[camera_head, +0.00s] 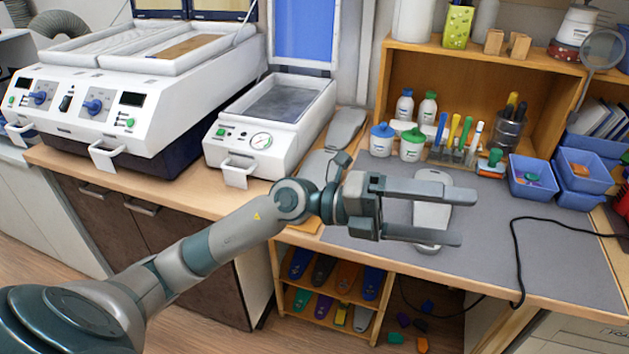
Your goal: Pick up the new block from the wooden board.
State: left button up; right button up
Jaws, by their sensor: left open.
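My left gripper (468,216) reaches in from the left over the grey mat, its two fingers spread apart, with nothing clearly held. A pale, long insole-shaped piece (432,215) lies beneath and between the fingers and is partly hidden by them; I cannot tell if this is the new block. Two grey insole-shaped pieces, one at the back (346,128) and one nearer (317,163), lie left of the mat. A light wooden board (304,219) shows partly behind my left wrist. My right gripper is not in view.
A white press machine (270,120) stands left of the mat. Bottles (412,145), a tool rack (455,150) and blue bins (533,178) line the back. A black cable (515,255) crosses the right side. The mat's front right is mostly clear.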

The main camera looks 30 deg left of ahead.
pick_arm(q)
jog(key=w+a+f+m+y, duration=0.1)
jog(key=w+a+f+y, duration=0.5)
jog(key=a+f+y, duration=0.4)
jog(key=w+a+r+n+y, duration=0.1)
jog(key=a+y, duration=0.2)
jog(key=a, duration=0.4)
jog(key=w+a+r+n+y, duration=0.1)
jog(key=a+r+y, duration=0.1)
jog(key=a, duration=0.6)
jog(key=w+a+r+n+t+y, duration=0.1)
jog(key=a+r+n+y, duration=0.1)
jog(key=a+y, duration=0.3)
jog(key=a, duration=0.3)
jog(key=shift+w+a+r, duration=0.2)
jog(key=shift+w+a, duration=0.05)
jog(key=shift+w, duration=0.15)
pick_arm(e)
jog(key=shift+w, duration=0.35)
pick_arm(q)
jog(key=p+x, duration=0.3)
jog(key=x, duration=0.9)
jog(key=shift+w+p, duration=0.15)
jog(key=shift+p, duration=0.2)
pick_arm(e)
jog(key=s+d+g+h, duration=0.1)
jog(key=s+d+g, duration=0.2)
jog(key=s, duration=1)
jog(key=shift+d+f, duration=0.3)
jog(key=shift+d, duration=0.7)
